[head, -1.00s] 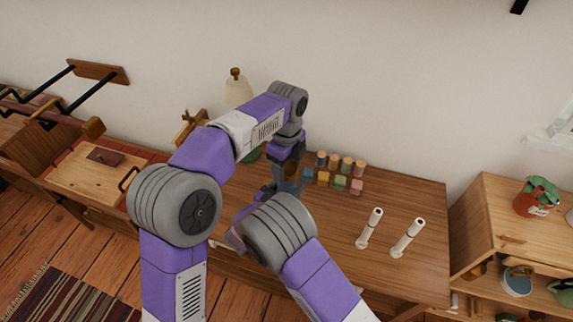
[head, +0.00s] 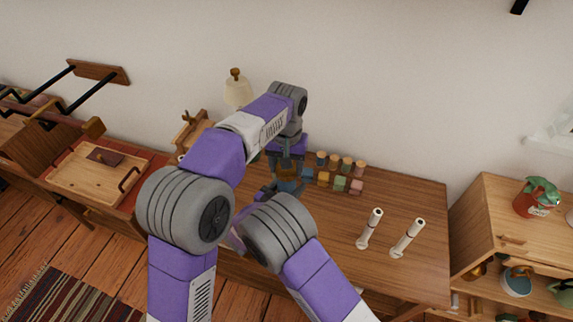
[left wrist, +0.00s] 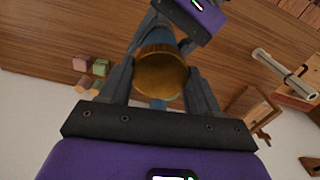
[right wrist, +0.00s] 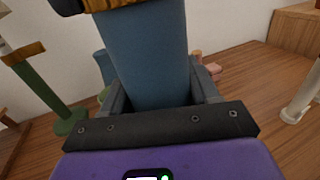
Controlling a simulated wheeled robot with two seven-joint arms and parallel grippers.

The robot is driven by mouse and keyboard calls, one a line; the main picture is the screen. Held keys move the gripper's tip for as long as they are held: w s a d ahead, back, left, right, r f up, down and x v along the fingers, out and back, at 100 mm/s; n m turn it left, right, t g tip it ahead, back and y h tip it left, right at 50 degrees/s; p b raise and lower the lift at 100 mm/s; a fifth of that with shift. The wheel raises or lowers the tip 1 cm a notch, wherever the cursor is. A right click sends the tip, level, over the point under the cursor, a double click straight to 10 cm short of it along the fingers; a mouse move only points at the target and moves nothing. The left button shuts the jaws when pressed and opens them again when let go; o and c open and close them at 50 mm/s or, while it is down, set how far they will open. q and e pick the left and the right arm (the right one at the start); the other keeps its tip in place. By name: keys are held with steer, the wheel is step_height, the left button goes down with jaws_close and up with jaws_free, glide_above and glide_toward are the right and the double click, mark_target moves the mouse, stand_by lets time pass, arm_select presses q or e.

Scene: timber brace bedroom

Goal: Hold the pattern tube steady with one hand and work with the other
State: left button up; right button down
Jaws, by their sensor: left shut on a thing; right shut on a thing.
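The blue pattern tube (right wrist: 150,60) stands roughly upright in the right wrist view, between the fingers of my right gripper (right wrist: 162,95), which is shut on its body. Its round brown-gold cap (left wrist: 162,78) faces the left wrist camera. My left gripper (left wrist: 160,90) is shut on the cap from above, with a finger on each side. In the head view my left gripper (head: 286,170) is over the back of the table and hides much of the tube. My right gripper is mostly behind my own arm links there.
The wooden table (head: 315,235) has several small coloured blocks and pegs (head: 340,182) behind the grippers. A green post (right wrist: 45,95) is close on the left in the right wrist view. A shelf (head: 510,230) stands right of the table.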

arm_select(q)
steer(key=n, duration=1.1)
steer(key=o, duration=1.2)
steer(key=shift+r, duration=0.1)
